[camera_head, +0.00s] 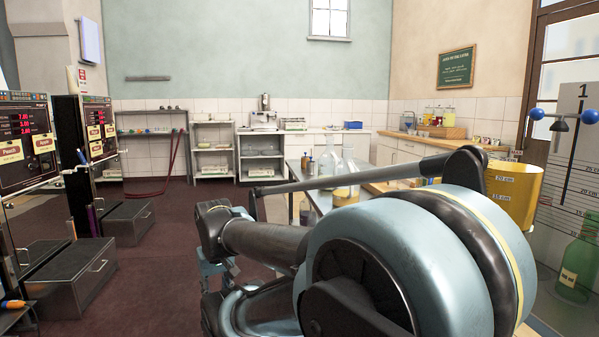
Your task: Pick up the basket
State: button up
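I cannot make out a basket for certain. A small blue container (353,125) stands on the far counter at the back. It is too small to tell whether it is a basket. My arm fills the lower middle and right of the view and hides much of what lies behind it. What looks like part of my gripper (224,268) shows below the dark forearm at the lower middle. Its fingers are not clear, and I see nothing held there.
A table with glass flasks (347,190) stands behind my arm. Pump cabinets (95,135) and dark drawer boxes (78,275) line the left. A yellow measuring bucket (510,190) and a green bottle (579,262) are at right. The reddish floor at left centre (175,240) is clear.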

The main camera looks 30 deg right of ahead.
aim_at(311, 165)
jog(key=u, duration=0.35)
jog(key=i, duration=2.35)
jog(key=z, duration=0.75)
jog(key=i, duration=0.85)
jog(key=z, duration=0.9)
jog(key=i, duration=0.35)
jog(key=z, duration=0.15)
